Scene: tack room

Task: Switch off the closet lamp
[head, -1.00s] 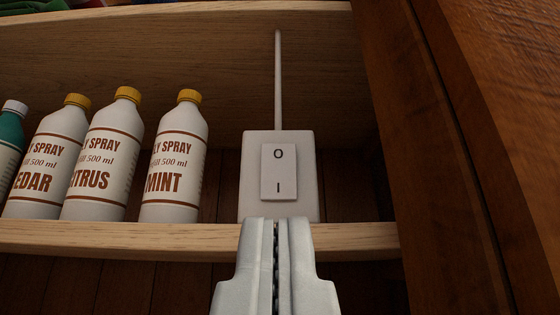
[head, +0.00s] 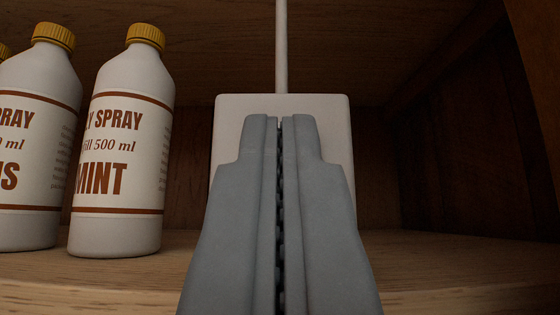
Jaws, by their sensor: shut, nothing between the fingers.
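The white switch box (head: 230,112) stands on the shelf in the middle of the head view, with a white cable or conduit (head: 281,50) rising from its top. My gripper (head: 280,120) is shut and empty, and its fingers point at the front of the box. The fingers cover the rocker with its O and I marks, so I cannot see the rocker's position or whether the fingertips touch it. The lamp itself is not in view. The closet inside looks dim.
A white mint spray bottle (head: 122,150) with a yellow cap stands just left of the switch box. Another spray bottle (head: 38,140) is further left. The wooden shelf (head: 440,265) is bare on the right, beside a dark side wall (head: 470,130).

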